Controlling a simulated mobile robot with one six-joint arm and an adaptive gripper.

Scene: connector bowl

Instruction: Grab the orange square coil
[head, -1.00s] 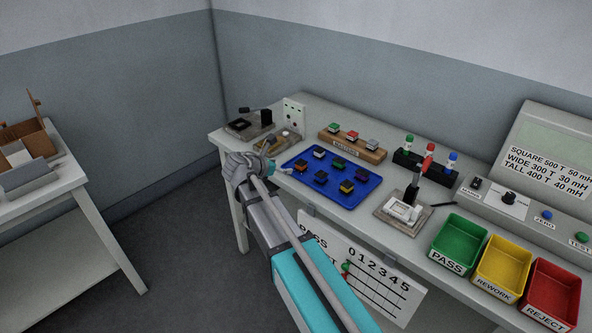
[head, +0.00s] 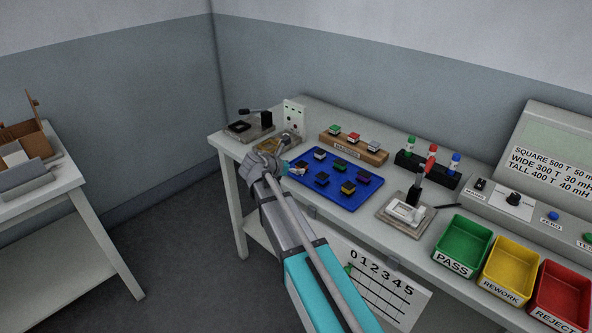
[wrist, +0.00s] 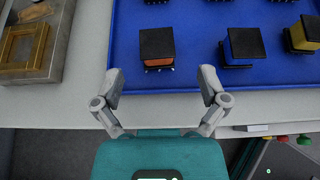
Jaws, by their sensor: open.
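The orange square coil (wrist: 158,50) sits near the front edge of the blue tray (wrist: 190,80) in the wrist view. It has a black square top, an orange band below and small metal pins at its base. My gripper (wrist: 162,80) is open and empty, its two fingers apart on either side, just short of the coil. In the head view my gripper (head: 285,166) is at the tray's left corner and covers part of the coil there.
A blue-banded coil (wrist: 240,48) and a yellow one (wrist: 304,34) stand to the right on the tray. A grey fixture with a brass frame (wrist: 22,48) lies left of the tray. Green, yellow and red bins (head: 509,273) stand at the right.

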